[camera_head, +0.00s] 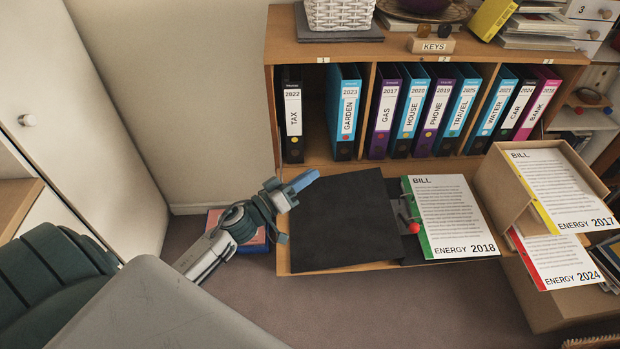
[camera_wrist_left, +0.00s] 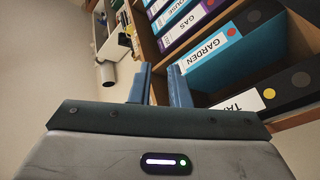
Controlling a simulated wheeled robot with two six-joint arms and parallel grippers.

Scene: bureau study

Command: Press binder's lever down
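An open black binder lies on the pulled-out wooden board, its cover (camera_head: 343,222) spread flat to the left. Its lever has a red knob (camera_head: 414,228) and stands by the left edge of a sheet (camera_head: 450,215) marked BILL ENERGY 2018 with a green edge strip. The mechanism is partly hidden, so I cannot tell the lever's exact angle. My left gripper (camera_head: 303,181) is at the cover's upper left corner, apart from the lever. In the left wrist view its two blue fingers (camera_wrist_left: 160,88) stand apart with nothing between them. My right gripper is not in view.
A bookcase with upright labelled binders, such as TAX (camera_head: 292,115) and GARDEN (camera_head: 346,110), stands behind the board. A KEYS block (camera_head: 431,46) sits on top. A white cabinet is at left.

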